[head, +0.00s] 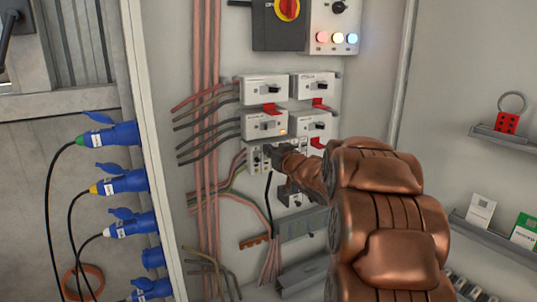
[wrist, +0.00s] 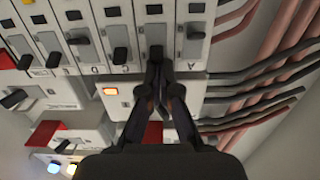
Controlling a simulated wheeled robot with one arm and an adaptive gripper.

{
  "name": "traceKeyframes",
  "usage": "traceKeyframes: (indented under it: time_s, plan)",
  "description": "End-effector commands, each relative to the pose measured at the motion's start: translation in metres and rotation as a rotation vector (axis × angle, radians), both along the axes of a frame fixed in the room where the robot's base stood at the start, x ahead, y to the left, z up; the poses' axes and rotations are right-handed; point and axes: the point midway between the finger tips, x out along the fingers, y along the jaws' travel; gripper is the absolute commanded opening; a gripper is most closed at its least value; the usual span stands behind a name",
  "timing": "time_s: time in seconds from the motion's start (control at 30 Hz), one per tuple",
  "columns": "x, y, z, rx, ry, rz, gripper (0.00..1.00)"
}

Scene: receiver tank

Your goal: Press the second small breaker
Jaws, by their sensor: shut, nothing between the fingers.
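The row of small breakers shows in the head view as white modules (head: 256,160) below the larger breaker boxes, partly hidden by my gripper. In the wrist view the row runs along the top, turned around, with dark toggles on white bodies. The first small breaker (wrist: 194,32) from the cable side is at the right end. The second small breaker (wrist: 156,28) is beside it. My gripper (wrist: 157,62) is shut and empty, its fingertips at the lower part of the second breaker, over its toggle. I cannot tell whether they touch it. My gripper (head: 271,153) also shows in the head view.
Larger breaker boxes (head: 264,87) with red tabs sit just above the row. Dark cables (head: 208,139) and pink pipes (head: 205,60) run to the left. Blue plugs (head: 122,183) line the left edge. A grey box (head: 303,222) is below.

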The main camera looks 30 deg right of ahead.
Motion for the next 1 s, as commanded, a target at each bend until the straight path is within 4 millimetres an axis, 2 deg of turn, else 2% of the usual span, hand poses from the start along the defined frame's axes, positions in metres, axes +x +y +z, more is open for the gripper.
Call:
traceKeyframes:
  time_s: [0.37, 1.0]
  plan:
    - [-0.002, 0.001, -0.011, -0.007, -0.091, 0.001, 0.00]
    - [-0.007, 0.001, -0.028, -0.033, -0.419, 0.000, 0.00]
